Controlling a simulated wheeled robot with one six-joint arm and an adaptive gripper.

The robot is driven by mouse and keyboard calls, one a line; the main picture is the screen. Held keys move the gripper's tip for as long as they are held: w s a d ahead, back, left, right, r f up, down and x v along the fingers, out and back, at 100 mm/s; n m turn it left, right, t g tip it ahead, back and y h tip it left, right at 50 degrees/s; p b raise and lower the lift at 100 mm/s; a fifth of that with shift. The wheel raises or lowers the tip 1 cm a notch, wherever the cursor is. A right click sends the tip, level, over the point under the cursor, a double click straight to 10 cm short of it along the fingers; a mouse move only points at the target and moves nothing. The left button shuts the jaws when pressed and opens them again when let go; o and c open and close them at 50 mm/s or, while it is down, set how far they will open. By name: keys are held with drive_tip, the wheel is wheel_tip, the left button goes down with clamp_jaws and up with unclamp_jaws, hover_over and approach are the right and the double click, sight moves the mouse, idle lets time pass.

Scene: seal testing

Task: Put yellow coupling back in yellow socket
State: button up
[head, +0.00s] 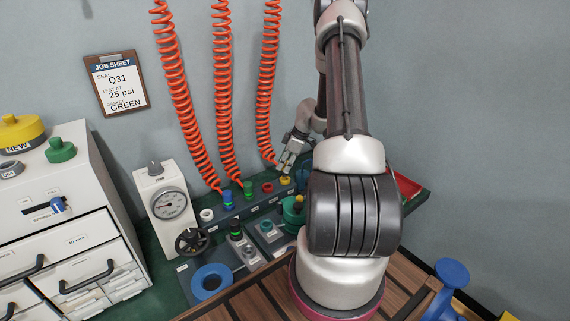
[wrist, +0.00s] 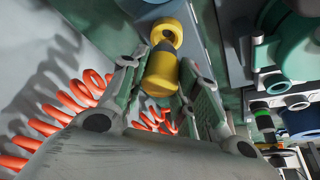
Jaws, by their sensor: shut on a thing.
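My gripper (head: 289,163) is above the far right end of the socket row in the head view. In the wrist view my gripper (wrist: 158,92) is shut on the yellow coupling (wrist: 160,76), a short cylinder with a dark nose. The nose points at the yellow socket (wrist: 170,27), a round ring. Nose and ring overlap in the picture; I cannot tell whether they touch. The yellow socket also shows in the head view (head: 285,180), just below my fingers. The coupling is mostly hidden by the fingers there.
Orange coiled hoses (head: 219,90) hang along the wall. A blue coupling (head: 228,197) and a green coupling (head: 248,190) stand left of a red socket (head: 268,187). A gauge (head: 169,205) and black handwheel (head: 192,241) stand at left. A green round fixture (head: 293,212) is close in front.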

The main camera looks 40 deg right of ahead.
drive_tip(key=shift+f, duration=1.45)
idle(0.3)
drive_tip(key=o, duration=1.1)
drive_tip(key=shift+o, duration=0.2)
drive_tip(key=v, duration=1.2)
